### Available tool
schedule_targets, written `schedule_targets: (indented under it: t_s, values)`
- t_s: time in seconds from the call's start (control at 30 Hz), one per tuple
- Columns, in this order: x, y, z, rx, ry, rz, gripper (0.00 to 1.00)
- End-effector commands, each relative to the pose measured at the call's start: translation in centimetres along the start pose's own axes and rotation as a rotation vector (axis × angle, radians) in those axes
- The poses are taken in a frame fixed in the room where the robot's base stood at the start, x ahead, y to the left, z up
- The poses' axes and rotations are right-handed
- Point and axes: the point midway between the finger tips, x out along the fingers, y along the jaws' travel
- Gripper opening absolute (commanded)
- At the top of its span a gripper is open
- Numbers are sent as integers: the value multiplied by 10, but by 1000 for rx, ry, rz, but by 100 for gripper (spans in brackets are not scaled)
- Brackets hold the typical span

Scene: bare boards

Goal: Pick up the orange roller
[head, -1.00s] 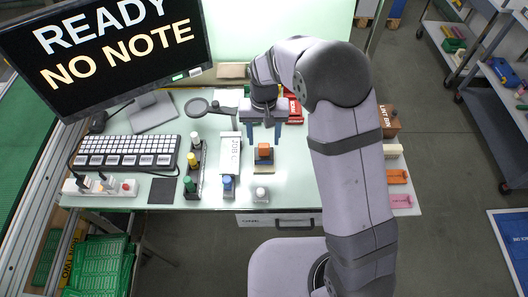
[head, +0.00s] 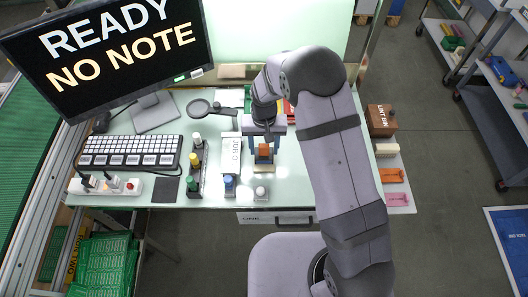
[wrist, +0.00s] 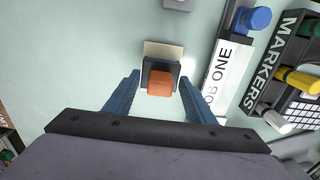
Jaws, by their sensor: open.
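The orange roller (head: 264,149) is a small orange block-like piece on a dark base (wrist: 149,67), which stands on a pale pad (head: 264,167) on the table. My gripper (head: 264,146) is open above it, pointing down. In the wrist view the orange roller (wrist: 160,84) lies between the two blue fingers of my gripper (wrist: 160,82), with a gap on each side. No contact shows. The exact height of the fingertips over it cannot be told.
A white labelled box (head: 230,155) stands close on the left, with a marker rack (head: 195,165) beyond it. The light table surface around the pad is partly clear.

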Motion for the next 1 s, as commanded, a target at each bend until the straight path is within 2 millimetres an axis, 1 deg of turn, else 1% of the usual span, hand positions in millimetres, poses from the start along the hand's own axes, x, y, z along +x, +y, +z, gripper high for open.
schedule_targets:
  t_s: [0.07,0.17,0.2,0.27,0.3,0.53,0.67,0.77,0.87,1.0]
  values:
    - [0,0,0,0,0,0,50]
    - [0,0,0,0,0,0,28]
    - [0,0,0,0,0,0,19]
    - [0,0,0,0,0,0,5]
    - [0,0,0,0,0,0,3]
    - [-1,0,0,0,1,0,3]
    - [-5,0,-1,0,3,-1,3]
    - [-12,0,-1,0,3,-1,3]
    - [-24,0,-1,0,5,-2,3]
    - [-46,-1,-2,0,7,-2,3]
